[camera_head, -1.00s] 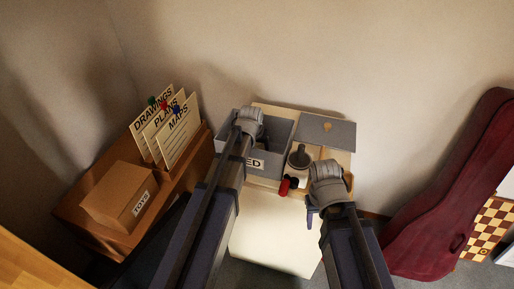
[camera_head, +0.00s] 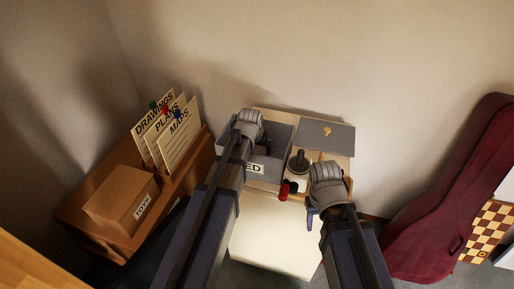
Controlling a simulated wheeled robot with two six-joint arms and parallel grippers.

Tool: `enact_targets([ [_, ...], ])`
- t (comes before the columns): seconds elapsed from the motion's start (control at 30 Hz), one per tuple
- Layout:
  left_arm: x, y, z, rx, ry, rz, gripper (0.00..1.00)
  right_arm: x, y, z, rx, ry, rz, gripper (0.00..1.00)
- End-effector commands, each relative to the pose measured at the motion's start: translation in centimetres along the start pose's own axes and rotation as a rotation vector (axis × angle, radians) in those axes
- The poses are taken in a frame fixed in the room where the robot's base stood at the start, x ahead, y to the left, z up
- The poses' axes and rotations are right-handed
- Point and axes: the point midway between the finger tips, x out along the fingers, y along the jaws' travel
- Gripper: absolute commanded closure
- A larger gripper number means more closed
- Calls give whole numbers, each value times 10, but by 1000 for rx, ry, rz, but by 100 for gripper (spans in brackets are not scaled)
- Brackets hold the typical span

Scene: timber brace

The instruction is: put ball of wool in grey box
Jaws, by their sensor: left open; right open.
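The grey box (camera_head: 284,136) stands open at the back of the pale table, with a white label ending in "ED" on its front. My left gripper (camera_head: 249,116) is open above the box's left part, and its arm covers much of the box and label. My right gripper (camera_head: 325,168) is open to the right of the box, above the table's right side. I cannot make out a ball of wool for certain. A small red object (camera_head: 286,190) lies in front of the box; its kind is unclear. The inside of the box is mostly hidden.
A dark-knobbed object (camera_head: 299,160) stands right of the box, near a grey panel (camera_head: 327,134). The table's front (camera_head: 275,235) is clear. At left are a cardboard TOYS box (camera_head: 120,196) and upright folders (camera_head: 172,137). A dark red instrument case (camera_head: 455,200) leans at right.

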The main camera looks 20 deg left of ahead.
Motion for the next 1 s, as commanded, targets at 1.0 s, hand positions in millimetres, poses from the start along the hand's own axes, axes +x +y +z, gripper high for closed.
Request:
enact_targets([
  [1.0, -101, 0, 0, 0, 0, 0, 0, -93, 9, 6, 0, 0, 0, 50],
])
